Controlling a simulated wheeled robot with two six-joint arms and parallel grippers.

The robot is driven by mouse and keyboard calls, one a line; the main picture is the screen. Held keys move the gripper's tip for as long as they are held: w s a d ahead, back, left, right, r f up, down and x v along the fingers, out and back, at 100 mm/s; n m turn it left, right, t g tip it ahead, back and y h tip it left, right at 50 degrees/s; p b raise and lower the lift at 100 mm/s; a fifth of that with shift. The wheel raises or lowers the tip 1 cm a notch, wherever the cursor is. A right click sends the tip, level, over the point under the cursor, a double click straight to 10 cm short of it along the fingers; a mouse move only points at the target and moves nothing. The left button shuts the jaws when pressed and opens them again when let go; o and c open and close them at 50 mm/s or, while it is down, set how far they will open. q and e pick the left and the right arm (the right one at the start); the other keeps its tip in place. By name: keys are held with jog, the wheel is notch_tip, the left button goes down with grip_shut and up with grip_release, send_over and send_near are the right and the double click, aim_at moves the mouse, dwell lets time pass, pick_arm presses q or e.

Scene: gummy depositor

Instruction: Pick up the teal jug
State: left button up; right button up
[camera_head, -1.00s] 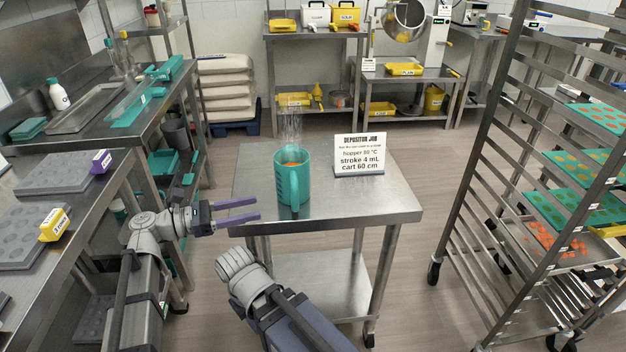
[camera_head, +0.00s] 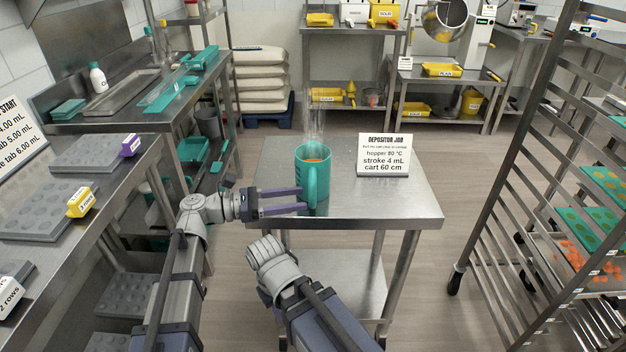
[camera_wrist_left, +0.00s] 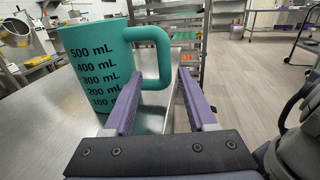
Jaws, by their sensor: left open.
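The teal jug (camera_head: 314,172) stands upright on the small steel table (camera_head: 405,207), with orange contents and steam rising from it. In the left wrist view the jug (camera_wrist_left: 92,62) shows mL markings and its handle (camera_wrist_left: 160,55) faces right. My left gripper (camera_head: 305,201) is open at the near side of the jug, its purple fingers pointing at the handle. In the left wrist view the fingers of the left gripper (camera_wrist_left: 158,95) lie either side of the handle's lower part; whether they touch it I cannot tell.
A "Depositor job" sign (camera_head: 384,155) stands right of the jug on the same table. A tray rack (camera_head: 540,180) is at the right. A steel bench (camera_head: 60,200) with grey moulds is at the left. Floor shows between table and rack.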

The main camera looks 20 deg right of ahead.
aim_at(313, 205)
pick_arm(q)
jog(key=d, duration=0.2)
jog(key=s+d, duration=0.1)
jog(key=d, duration=0.1)
jog(key=shift+d, duration=0.4)
grip_shut()
dwell(1.0)
